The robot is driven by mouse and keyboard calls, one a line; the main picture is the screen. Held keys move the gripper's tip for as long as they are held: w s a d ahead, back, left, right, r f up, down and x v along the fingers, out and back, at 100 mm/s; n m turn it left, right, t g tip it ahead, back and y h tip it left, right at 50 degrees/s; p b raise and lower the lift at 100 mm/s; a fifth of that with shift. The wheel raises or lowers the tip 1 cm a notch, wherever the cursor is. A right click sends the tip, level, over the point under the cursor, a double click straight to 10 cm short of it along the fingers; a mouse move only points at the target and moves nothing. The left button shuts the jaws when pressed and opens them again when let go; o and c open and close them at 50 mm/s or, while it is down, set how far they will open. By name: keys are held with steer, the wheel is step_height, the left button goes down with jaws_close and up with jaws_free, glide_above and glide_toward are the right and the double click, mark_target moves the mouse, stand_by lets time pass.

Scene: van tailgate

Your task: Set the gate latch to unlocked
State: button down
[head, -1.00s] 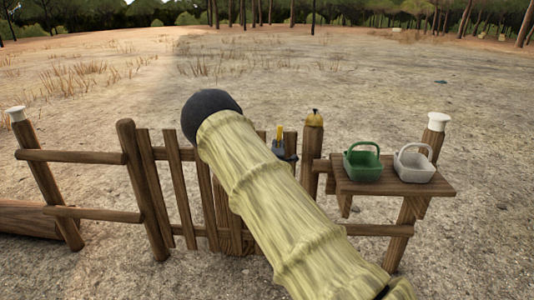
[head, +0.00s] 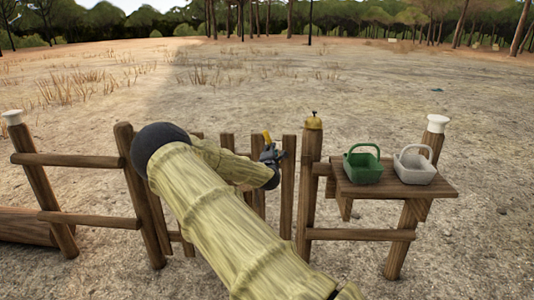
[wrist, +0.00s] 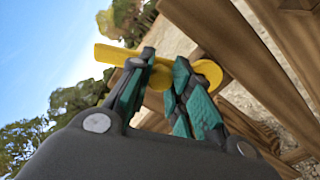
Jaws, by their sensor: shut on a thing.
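The gate (head: 288,172) is made of upright wooden slats in the fence, partly hidden behind my arm. The yellow gate latch (head: 267,137) shows as a small tilted piece near the top of the gate. In the wrist view the latch (wrist: 112,54) is a yellow bar with a rounded end beside the wood. My gripper (head: 270,154) is at the gate top. In the wrist view its green-padded fingers (wrist: 160,82) are closed around the bar, with yellow showing on both sides. The latch's mounting is partly hidden by the fingers.
A brass bell (head: 313,122) stands on the post right of the gate. A wooden shelf (head: 400,190) farther right holds a green basket (head: 362,165) and a white basket (head: 414,167). Fence rails (head: 70,157) run left. Open dry ground lies beyond.

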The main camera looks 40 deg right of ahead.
steer(key=c, duration=1.3)
jaws_free()
steer(key=shift+o, duration=0.2)
steer(key=shift+a, duration=0.1)
steer(key=v, duration=1.1)
steer(key=shift+s+a, duration=0.25)
steer(key=shift+s, duration=0.05)
